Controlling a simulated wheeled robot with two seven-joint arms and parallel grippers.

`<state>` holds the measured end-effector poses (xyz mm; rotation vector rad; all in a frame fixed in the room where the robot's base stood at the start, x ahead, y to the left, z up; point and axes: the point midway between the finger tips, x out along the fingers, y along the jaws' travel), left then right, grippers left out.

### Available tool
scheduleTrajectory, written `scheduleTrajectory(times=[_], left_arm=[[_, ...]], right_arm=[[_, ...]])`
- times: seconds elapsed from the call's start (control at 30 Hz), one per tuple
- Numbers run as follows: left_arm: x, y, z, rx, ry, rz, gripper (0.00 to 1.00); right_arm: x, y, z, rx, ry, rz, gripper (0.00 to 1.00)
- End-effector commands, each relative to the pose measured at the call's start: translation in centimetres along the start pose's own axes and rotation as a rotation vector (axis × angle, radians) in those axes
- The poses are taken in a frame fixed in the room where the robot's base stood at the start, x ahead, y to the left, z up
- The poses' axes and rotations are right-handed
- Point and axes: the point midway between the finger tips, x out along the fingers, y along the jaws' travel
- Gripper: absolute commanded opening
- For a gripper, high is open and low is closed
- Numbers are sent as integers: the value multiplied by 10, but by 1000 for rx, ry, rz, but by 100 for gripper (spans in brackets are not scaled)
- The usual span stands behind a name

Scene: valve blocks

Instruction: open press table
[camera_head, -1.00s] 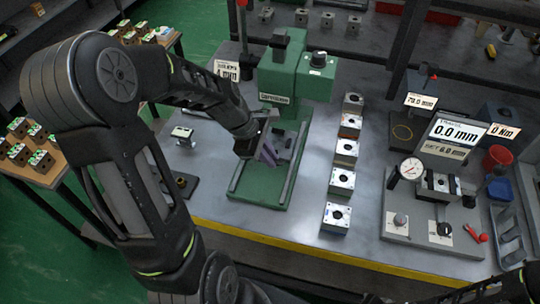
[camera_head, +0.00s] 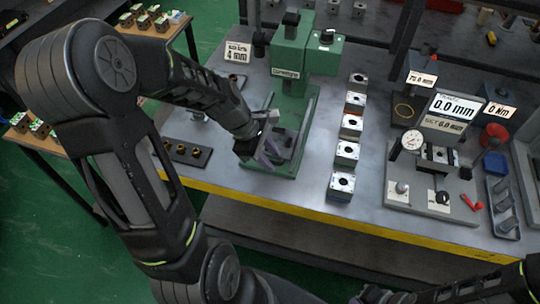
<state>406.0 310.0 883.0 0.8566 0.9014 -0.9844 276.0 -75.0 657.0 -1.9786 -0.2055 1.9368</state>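The green press (camera_head: 291,68) stands at the back left of the workbench, its head and column upright. Its green base (camera_head: 308,108) has rails and reaches toward the bench's front. My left gripper (camera_head: 268,150) is low over the front left part of this base, and its purple-grey fingers point down toward the front. The arm and the small fingers hide whether they are apart or touching anything. The press table's part under the gripper is partly hidden. My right gripper is not in view.
A row of several metal valve blocks (camera_head: 343,154) stands right of the press. A gauge fixture (camera_head: 437,160) with displays is further right. A dark plate with brass rings (camera_head: 188,153) lies left of the base. A yellow strip (camera_head: 330,216) marks the bench's front edge.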

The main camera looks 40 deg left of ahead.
Motion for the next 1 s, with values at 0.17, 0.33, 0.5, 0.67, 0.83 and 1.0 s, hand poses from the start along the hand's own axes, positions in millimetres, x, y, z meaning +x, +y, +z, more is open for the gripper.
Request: scheduleTrajectory(times=[0.17,0.33,0.5,0.67,0.83,1.0], left_arm=[[0,0,0,0,0,-1,32],[-6,0,0,0,0,0,32],[-27,1,0,0,1,4,32],[-54,1,0,0,1,4,32],[-74,1,0,1,1,2,32],[-78,0,0,0,0,-1,32]], right_arm=[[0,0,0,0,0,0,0],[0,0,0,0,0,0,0],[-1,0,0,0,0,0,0],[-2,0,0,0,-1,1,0],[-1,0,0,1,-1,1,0],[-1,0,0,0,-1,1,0]])
